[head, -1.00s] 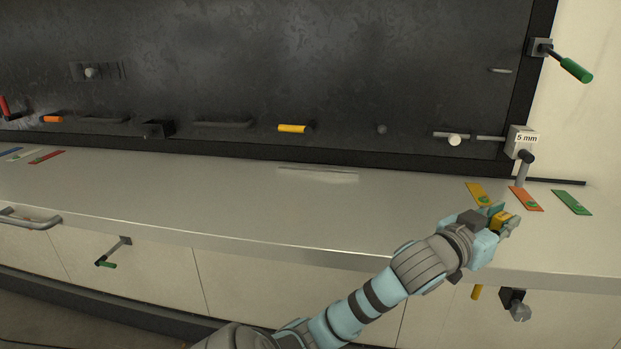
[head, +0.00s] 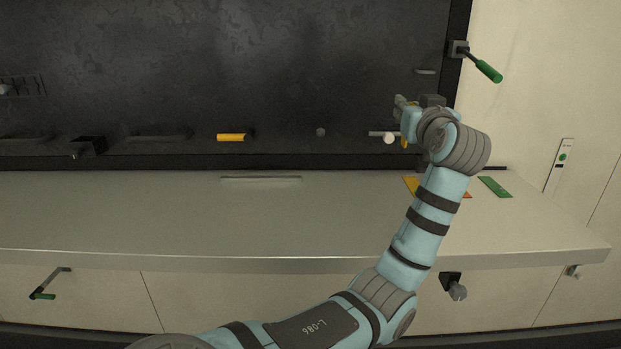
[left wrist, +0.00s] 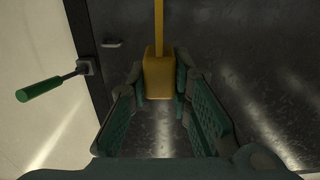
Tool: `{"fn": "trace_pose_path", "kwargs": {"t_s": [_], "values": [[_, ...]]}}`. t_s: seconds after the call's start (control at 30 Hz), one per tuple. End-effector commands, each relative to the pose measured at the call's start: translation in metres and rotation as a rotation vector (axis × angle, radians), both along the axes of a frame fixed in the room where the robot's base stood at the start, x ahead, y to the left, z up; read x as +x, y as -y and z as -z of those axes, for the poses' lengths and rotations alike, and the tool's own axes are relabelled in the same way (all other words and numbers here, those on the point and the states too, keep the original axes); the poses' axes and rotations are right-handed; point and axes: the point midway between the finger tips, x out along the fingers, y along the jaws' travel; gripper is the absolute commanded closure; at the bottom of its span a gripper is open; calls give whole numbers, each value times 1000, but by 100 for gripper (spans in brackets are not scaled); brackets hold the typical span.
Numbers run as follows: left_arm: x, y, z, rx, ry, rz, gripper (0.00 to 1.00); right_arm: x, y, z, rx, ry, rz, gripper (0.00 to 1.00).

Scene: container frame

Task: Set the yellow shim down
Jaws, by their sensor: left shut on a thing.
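My left gripper (head: 408,108) is raised in front of the dark panel, above the back of the counter. It is shut on the yellow shim (left wrist: 158,78), whose block end sits between the jaws in the left wrist view, with a thin yellow strip running up from it. In the head view only a small yellow part of the shim (head: 404,143) shows below the gripper. A flat yellow strip (head: 410,185) lies on the counter (head: 250,215), partly behind my forearm. My right gripper is not in view.
A green strip (head: 495,187) lies on the counter right of my arm; an orange one (head: 467,195) is mostly hidden. A green-handled lever (head: 488,70) juts out right of the panel. A white-knobbed rod (head: 388,138) is close to the gripper. The counter's left and middle are clear.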

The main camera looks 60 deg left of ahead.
Motion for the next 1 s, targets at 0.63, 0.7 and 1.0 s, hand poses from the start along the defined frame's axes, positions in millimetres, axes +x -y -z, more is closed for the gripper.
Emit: {"fn": "trace_pose_path", "kwargs": {"t_s": [0.63, 0.7, 1.0], "values": [[0, 0, 163, 0, -2, 1, 100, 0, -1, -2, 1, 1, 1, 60], [0, 0, 176, 1, -4, 2, 100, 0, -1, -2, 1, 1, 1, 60], [0, 0, 204, 0, 0, 2, 100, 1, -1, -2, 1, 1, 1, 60]]}}
